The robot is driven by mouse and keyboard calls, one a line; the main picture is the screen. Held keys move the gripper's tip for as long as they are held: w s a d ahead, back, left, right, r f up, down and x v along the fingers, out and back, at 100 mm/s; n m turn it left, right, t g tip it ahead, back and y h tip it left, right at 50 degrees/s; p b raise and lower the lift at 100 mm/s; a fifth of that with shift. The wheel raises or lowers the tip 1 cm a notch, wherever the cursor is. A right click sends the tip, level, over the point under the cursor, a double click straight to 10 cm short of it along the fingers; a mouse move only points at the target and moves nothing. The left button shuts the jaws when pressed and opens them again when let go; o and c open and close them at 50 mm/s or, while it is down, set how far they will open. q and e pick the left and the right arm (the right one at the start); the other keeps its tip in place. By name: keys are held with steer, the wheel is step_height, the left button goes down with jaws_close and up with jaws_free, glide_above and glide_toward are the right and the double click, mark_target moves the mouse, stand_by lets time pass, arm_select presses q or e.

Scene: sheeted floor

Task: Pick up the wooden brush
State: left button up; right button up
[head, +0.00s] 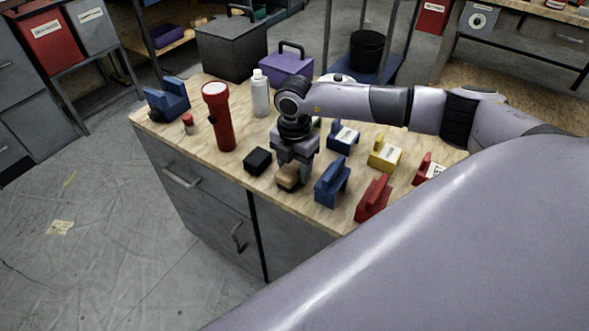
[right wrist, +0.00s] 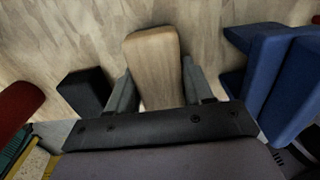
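The wooden brush (head: 289,178) is a light brown block near the front edge of the wood-topped workbench. My right gripper (head: 294,162) points down over it. In the right wrist view the brush (right wrist: 154,65) lies between the two fingers of the right gripper (right wrist: 157,68), one along each side. The fingers are very close to its sides; whether they press on it cannot be told. The underside of the brush is hidden, and I cannot tell if it touches the bench. My left gripper is not in view.
A black box (head: 258,161) lies just left of the brush and a blue block-shaped item (head: 332,181) just right. A red flashlight (head: 219,118) and a white bottle (head: 261,95) stand farther left. Red (head: 373,198) and yellow (head: 384,155) items are to the right.

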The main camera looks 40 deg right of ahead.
mark_target(294, 164)
step_height(294, 164, up, 20)
steer(key=shift+p, duration=0.3)
stand_by(0.4)
steer(key=shift+o, duration=0.8)
